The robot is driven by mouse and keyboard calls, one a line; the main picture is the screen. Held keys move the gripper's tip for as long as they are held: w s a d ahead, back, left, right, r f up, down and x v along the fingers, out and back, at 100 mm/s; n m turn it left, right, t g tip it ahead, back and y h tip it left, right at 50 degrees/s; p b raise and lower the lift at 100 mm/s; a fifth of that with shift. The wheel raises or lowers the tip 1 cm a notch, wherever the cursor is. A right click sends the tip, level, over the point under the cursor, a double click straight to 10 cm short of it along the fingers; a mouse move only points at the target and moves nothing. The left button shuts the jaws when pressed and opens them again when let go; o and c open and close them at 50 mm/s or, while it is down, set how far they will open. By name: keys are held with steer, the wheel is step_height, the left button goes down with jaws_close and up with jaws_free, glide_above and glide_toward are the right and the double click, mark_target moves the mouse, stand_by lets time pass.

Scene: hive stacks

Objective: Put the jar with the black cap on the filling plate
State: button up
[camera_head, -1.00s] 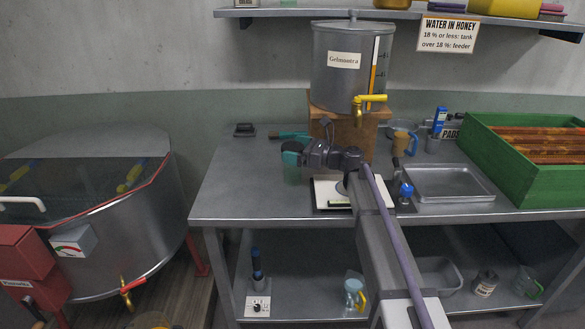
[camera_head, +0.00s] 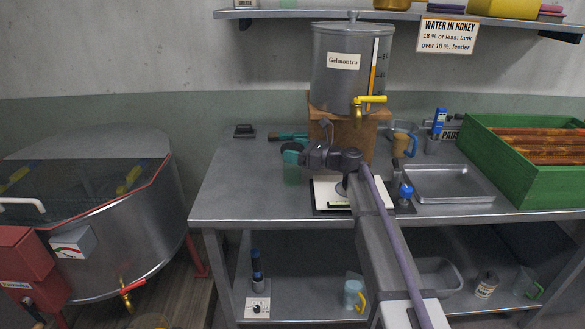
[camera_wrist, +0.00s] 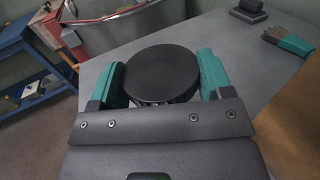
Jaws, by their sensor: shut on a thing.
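The jar with the black cap (camera_wrist: 162,75) shows from above in the wrist view, its round cap between my two teal fingers. My gripper (camera_wrist: 163,80) is shut on it. In the head view my gripper (camera_head: 293,155) is over the left part of the bench, with the dark cap (camera_head: 291,146) at its fingers and the pale greenish jar body below it. Most of the jar body is hidden in the wrist view. A white plate (camera_head: 329,194), which looks like the filling plate, lies right of the jar, in front of the tank stand. My arm partly covers it.
A honey tank (camera_head: 340,85) with a yellow tap (camera_head: 368,101) stands on a wooden block behind the plate. A metal tray (camera_head: 447,184) and a green hive box (camera_head: 530,165) are to the right. A blue-topped item (camera_head: 405,193) is beside the plate. The bench's left front is clear.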

steer(key=shift+r+p, duration=0.95)
step_height(320, 180, up, 2)
steer(key=shift+r+p, duration=0.1)
steer(key=shift+p, duration=1)
steer(key=s+d, duration=0.2)
steer(key=s, duration=1.6)
steer(key=w+d+r+m+t+h+p, duration=0.4)
steer(key=w+d+m+t+h, duration=0.6)
steer(key=d, duration=0.5)
steer(key=shift+n+y, duration=0.6)
steer(key=f+b, duration=0.2)
steer(key=w+f+b, duration=0.1)
steer(key=f+b, duration=0.2)
steer(key=shift+w+f, duration=0.15)
steer(key=shift+w, duration=0.05)
steer(key=o, duration=1.4)
steer(key=shift+c, duration=0.2)
